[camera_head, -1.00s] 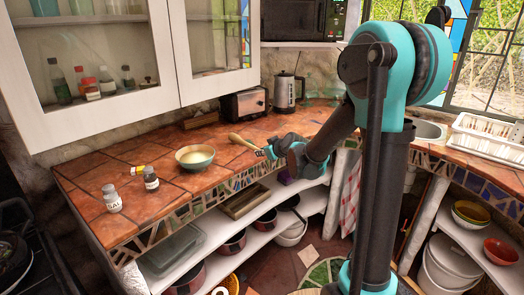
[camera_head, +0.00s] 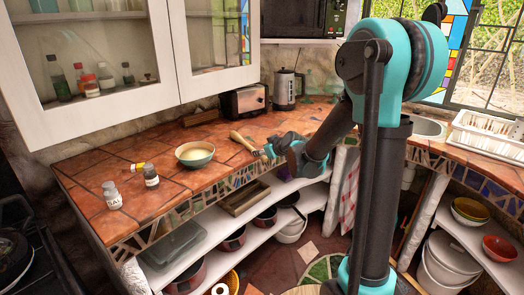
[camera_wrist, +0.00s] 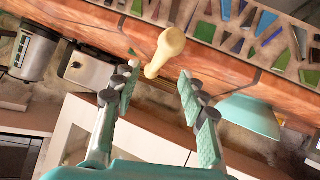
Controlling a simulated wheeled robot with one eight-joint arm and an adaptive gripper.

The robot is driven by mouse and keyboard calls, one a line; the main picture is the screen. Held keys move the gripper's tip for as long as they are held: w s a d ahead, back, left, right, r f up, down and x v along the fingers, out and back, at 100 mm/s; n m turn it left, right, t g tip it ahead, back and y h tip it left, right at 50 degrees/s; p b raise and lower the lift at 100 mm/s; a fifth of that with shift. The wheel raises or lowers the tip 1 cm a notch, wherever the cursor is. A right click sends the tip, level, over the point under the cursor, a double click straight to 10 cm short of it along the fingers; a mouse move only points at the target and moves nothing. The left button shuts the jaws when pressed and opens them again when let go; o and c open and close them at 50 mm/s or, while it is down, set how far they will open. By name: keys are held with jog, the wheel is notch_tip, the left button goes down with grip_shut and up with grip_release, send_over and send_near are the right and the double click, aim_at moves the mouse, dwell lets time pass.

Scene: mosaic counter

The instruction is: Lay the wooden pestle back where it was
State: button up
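The wooden pestle (camera_head: 241,140) appears to lie on the tiled counter, near its front edge, to the right of the bowl. In the wrist view, the pale pestle (camera_wrist: 166,48) is just ahead of the fingertips, its near end pointing into the gap between them. My gripper (camera_head: 267,152) is at the counter's front edge, just right of the pestle. In the wrist view, its two fingers (camera_wrist: 158,84) are spread wide, with clear space on both sides of the pestle. Nothing is held.
A teal bowl (camera_head: 196,161) stands left of the pestle; it also shows in the wrist view (camera_wrist: 248,116). A toaster (camera_head: 244,101) and a kettle (camera_head: 288,90) stand behind.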

jog(key=v, duration=1.2)
jog(key=s+d+f+m+g+h, duration=0.2)
jog(key=s+d+f, duration=0.3)
jog(key=s, duration=0.3)
jog(key=s+d+f+m+g+h, duration=0.2)
jog(key=s+d+f+m, duration=0.2)
jog(key=s+f, duration=0.3)
jog(key=s+d+f+m+g+h, duration=0.2)
jog(key=s+d+f, duration=0.3)
jog(key=s, duration=0.5)
jog(key=shift+s+d+f+m, duration=0.2)
jog(key=shift+d+f+m, duration=0.15)
jog(key=shift+f, duration=0.2)
jog(key=shift+a, duration=0.1)
jog(key=shift+c, duration=1)
